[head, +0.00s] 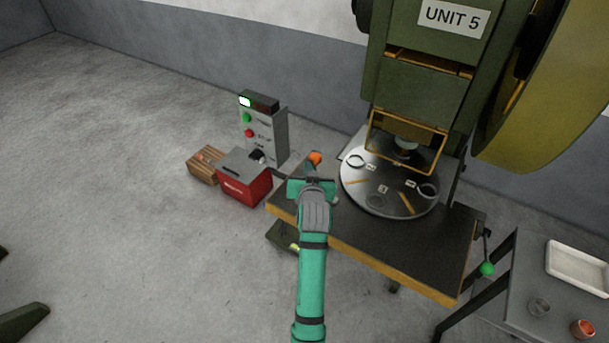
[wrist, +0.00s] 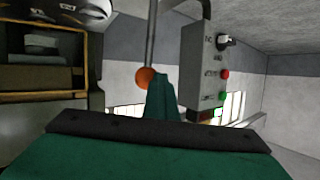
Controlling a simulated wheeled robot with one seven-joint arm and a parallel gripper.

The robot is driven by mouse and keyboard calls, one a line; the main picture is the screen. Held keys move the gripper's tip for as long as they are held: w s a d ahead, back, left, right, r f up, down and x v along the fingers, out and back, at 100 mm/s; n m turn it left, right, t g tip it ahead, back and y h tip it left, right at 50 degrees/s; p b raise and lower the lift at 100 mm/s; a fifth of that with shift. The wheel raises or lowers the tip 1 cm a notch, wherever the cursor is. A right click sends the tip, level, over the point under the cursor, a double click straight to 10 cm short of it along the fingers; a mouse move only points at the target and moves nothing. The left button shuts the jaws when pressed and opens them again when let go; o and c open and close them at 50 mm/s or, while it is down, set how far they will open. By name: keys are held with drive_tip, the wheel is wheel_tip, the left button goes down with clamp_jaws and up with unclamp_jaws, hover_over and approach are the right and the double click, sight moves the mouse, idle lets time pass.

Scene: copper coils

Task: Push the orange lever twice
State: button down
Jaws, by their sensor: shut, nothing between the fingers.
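The orange lever knob (head: 315,157) shows just beyond my gripper at the left end of the press table in the head view. In the wrist view the orange ball knob (wrist: 145,78) sits on a thin grey rod, directly at the left side of my green fingers (wrist: 165,98). My gripper (head: 312,178) is shut and empty. The fingertips look beside the knob; I cannot tell whether they touch it. My gripper hides the lower part of the lever in the head view.
A press marked UNIT 5 (head: 420,75) stands behind a round dial plate (head: 375,200) on the dark table (head: 400,245). A control box (head: 265,130), red toolbox (head: 245,188) and wooden crate (head: 203,166) stand left. A green-knobbed lever (head: 487,268) is at right.

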drive_tip(key=s+a+f, duration=0.1)
drive_tip(key=s+a, duration=0.3)
drive_tip(key=s, duration=0.1)
drive_tip(key=shift+s+f, duration=0.3)
drive_tip(key=shift+s, duration=0.1)
idle(0.6)
drive_tip(key=shift+a, duration=0.1)
drive_tip(key=s+a, duration=0.1)
drive_tip(key=s, duration=0.1)
drive_tip(key=s+a+f, duration=0.1)
drive_tip(key=s, duration=0.1)
drive_tip(key=shift+a, duration=0.4)
idle(0.8)
